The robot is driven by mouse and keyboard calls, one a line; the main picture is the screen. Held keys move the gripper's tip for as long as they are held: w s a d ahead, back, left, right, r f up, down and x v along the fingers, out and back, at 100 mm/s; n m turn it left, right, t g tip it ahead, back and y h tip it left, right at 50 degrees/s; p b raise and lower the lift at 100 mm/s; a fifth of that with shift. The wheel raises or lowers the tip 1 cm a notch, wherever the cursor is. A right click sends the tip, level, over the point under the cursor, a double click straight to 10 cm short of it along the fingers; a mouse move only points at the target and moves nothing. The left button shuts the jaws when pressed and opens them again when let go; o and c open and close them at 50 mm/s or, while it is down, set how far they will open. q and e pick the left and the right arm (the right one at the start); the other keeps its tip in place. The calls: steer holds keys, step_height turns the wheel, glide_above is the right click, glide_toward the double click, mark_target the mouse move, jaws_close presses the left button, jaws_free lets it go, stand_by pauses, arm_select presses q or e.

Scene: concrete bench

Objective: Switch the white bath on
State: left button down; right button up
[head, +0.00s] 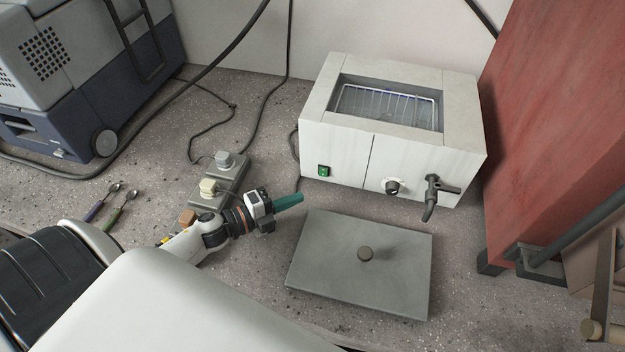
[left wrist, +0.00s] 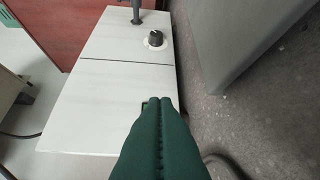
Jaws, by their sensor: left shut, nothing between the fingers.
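The white bath (head: 338,148) stands on the bench at the upper right of the head view, its open basin holding a wire rack. A small green switch (head: 323,171) is low on the left of its front face. A dial (head: 393,186) and a tap (head: 432,195) are further right. My left gripper (head: 301,198) is shut and empty, its green fingertips in front of and a little below the switch. In the left wrist view, the shut fingers (left wrist: 158,101) point at the bath's front panel (left wrist: 105,95) and hide most of the switch. My right gripper is out of view.
A grey lid with a knob (head: 330,260) lies on the bench just right of my left gripper. A power strip with plugs (head: 205,190) lies behind my arm. Two spoons (head: 120,212) lie left. A red block (head: 545,120) stands right of the bath.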

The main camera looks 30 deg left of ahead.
mark_target(323, 172)
arm_select(q)
steer(key=x, duration=0.4)
steer(key=shift+w, duration=0.1)
steer(key=w, duration=0.3)
steer(key=shift+w+a+f, duration=0.15)
steer(key=shift+a+f, duration=0.1)
steer(key=shift+a, duration=0.05)
steer(key=shift+w+a+f, duration=0.1)
steer(key=shift+w, duration=0.3)
